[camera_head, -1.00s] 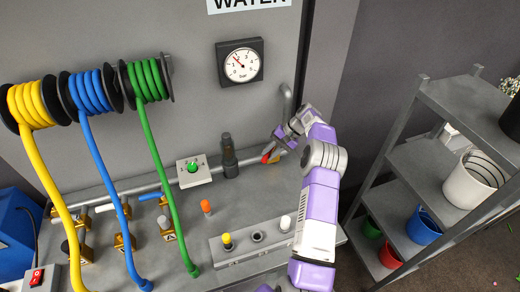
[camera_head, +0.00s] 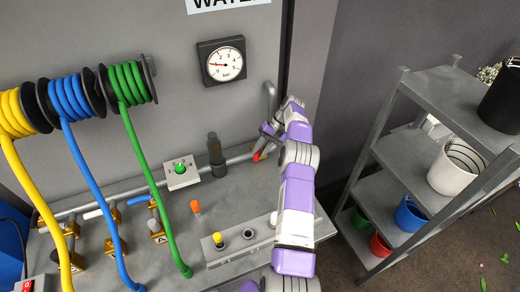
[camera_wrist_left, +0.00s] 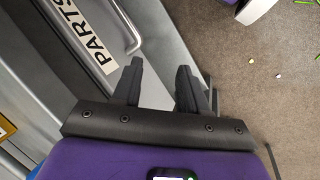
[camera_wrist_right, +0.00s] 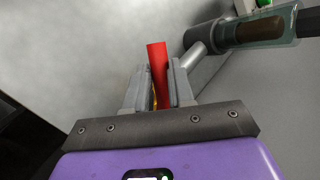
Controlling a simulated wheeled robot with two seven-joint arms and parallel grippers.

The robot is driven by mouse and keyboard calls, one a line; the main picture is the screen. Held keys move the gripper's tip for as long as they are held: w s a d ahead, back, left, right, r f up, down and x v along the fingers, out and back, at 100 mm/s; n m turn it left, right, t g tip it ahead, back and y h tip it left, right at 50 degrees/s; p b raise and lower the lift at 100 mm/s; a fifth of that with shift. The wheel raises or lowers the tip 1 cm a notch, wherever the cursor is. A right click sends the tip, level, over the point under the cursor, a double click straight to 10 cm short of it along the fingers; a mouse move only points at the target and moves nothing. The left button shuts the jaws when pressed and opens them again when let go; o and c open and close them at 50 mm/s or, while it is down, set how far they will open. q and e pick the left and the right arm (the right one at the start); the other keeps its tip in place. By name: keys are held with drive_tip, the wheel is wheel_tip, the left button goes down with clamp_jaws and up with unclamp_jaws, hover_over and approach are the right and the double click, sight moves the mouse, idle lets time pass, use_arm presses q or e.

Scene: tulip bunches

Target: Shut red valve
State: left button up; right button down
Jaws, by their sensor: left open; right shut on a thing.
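The red valve handle (camera_head: 257,156) sits at the right end of the grey pipe, below the pressure gauge (camera_head: 221,63). My right gripper (camera_head: 266,138) is at it, with its jaws shut on the handle. In the right wrist view the red handle (camera_wrist_right: 158,66) stands up between the fingers (camera_wrist_right: 158,82), and its lower part is hidden. The gauge needle points left, near the low end of the dial. My left gripper (camera_wrist_left: 160,80) is open and empty, above the floor beside a drawer front marked PARTS (camera_wrist_left: 82,35).
Yellow, blue and green hoses hang from reels on the left, in front of smaller valves. A dark cylinder (camera_head: 215,150) and a box with a green knob (camera_head: 181,170) stand left of the red valve. A shelf rack (camera_head: 388,150) with buckets stands to the right.

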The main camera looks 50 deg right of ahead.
drive_tip(key=c, duration=1)
unclamp_jaws()
drive_tip(key=shift+o, duration=0.2)
drive_tip(key=shift+r, duration=0.1)
wheel_tip(320, 180, up, 10)
drive_tip(key=p, duration=0.1)
